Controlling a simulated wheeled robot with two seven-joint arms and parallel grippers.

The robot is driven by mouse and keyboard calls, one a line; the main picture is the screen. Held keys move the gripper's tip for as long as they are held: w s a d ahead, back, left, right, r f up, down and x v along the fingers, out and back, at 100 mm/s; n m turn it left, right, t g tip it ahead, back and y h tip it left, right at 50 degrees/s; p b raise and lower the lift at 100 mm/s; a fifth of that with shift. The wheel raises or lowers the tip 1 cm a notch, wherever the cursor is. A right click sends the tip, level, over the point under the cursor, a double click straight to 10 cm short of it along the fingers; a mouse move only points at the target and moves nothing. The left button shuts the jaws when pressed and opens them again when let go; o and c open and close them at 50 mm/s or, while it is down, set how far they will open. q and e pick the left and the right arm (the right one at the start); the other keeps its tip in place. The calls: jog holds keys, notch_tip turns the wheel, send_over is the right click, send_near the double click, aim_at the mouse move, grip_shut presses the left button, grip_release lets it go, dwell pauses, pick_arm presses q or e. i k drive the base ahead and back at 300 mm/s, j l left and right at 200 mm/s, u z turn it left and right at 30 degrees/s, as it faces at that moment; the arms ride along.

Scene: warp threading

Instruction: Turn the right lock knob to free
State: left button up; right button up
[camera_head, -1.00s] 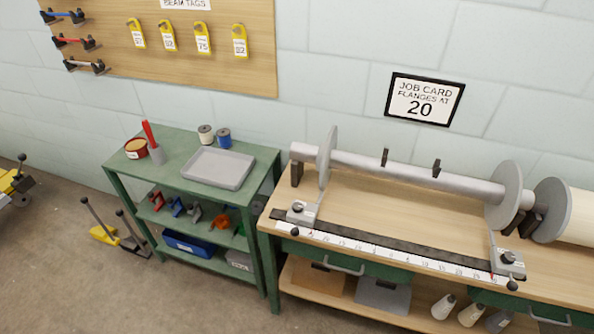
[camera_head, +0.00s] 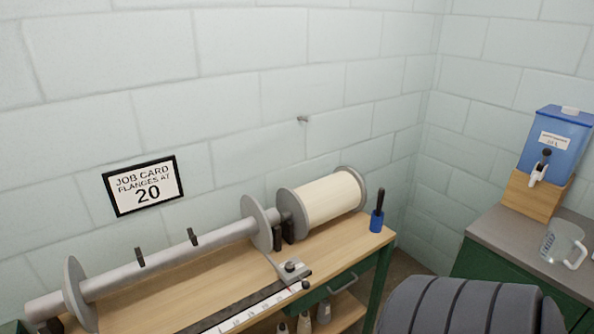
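The right lock knob (camera_head: 291,265) is a small dark knob on a grey metal block at the right end of the scale rail, below the right flange (camera_head: 260,223). Its exact turn position is too small to tell. The black rail with its white number scale (camera_head: 240,318) runs along the bench front and leaves the picture at the bottom. The left flange (camera_head: 78,296) stands on the grey beam tube (camera_head: 170,257); its lock block is out of view. Neither of my grippers is in view.
A cream wound spool (camera_head: 330,198) lies behind the right flange. A blue pot with a black handle (camera_head: 377,215) stands at the bench's right end. A blue dispenser (camera_head: 555,145) and clear jug (camera_head: 563,242) are on the right counter. The job card (camera_head: 144,185) reads 20.

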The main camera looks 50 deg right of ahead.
aim_at(290, 266)
jog(key=k+z, duration=0.15)
jog(key=z, duration=1.4)
